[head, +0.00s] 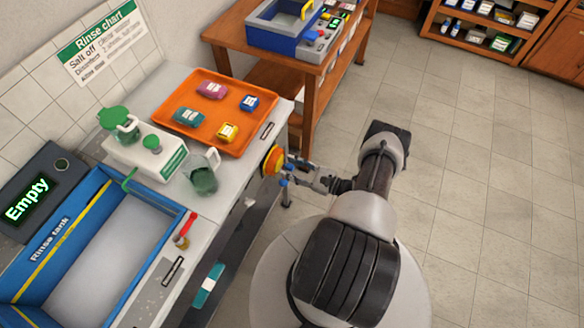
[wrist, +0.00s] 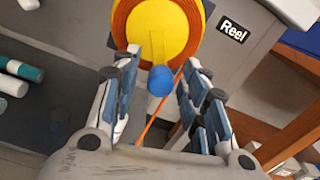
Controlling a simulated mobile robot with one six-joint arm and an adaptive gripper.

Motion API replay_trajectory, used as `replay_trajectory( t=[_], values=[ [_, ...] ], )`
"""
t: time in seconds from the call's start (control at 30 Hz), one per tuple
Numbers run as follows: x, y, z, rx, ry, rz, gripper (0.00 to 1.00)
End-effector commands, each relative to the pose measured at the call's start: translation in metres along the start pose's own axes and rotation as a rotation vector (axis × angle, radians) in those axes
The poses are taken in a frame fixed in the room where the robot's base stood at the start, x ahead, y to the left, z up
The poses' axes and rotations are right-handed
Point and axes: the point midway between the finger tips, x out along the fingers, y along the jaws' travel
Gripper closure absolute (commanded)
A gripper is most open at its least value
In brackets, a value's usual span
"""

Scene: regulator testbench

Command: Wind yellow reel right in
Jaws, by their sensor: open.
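The yellow reel (head: 272,160) is mounted on the front side of the bench, near its right end. In the wrist view the reel (wrist: 158,30) shows a yellow face with an orange winding around it. A blue knob (wrist: 160,81) sticks out from the lower part of its face. An orange cord (wrist: 150,125) runs down from the reel. My gripper (wrist: 163,75) is open, with one finger on each side of the blue knob and a gap on both sides. In the head view my gripper (head: 290,172) is close in front of the reel.
A "Reel" label (wrist: 233,28) is on the bench front. An orange tray (head: 190,140) with several small blocks lies on the bench top, near a jug (head: 203,178). A wooden table (head: 318,70) stands behind. The floor to the right is clear.

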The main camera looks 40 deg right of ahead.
Motion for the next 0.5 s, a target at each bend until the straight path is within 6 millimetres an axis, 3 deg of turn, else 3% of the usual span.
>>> replay_trajectory(
  t=[0.2, 0.5],
  values=[
    [0.0, -0.0002, 0.0001, 0.0, 0.0, 0.0, 0.6],
    [-0.0002, -0.0002, 0.0001, 0.0, 0.0, 0.0, 0.8]
  ],
)
